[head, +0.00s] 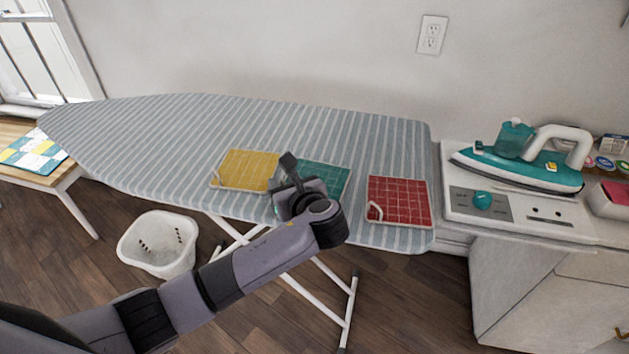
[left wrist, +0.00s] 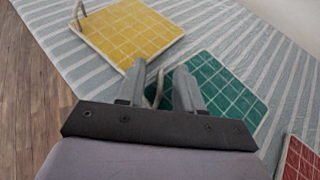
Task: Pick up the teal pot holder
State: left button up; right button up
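The teal pot holder (head: 327,178) lies flat on the striped ironing board, between a yellow and a red one. My left gripper (head: 288,168) is over its left side and hides part of it in the head view. In the left wrist view, the teal pot holder (left wrist: 222,92) lies ahead and to the right. The two fingers of my left gripper (left wrist: 158,82) are apart, with the pale hanging loop (left wrist: 159,90) of the teal pot holder showing between them. I cannot tell whether they touch the loop. My right gripper is not in view.
The yellow pot holder (head: 246,169) lies close on the left, the red one (head: 399,201) on the right. The ironing board (head: 180,130) is clear further left. A teal iron (head: 530,170) stands on the cabinet at right. A white basket (head: 158,246) is on the floor.

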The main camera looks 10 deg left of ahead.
pick_arm(q)
jog(key=shift+w+a, duration=0.1)
grip_shut()
jog(key=shift+r, duration=0.1)
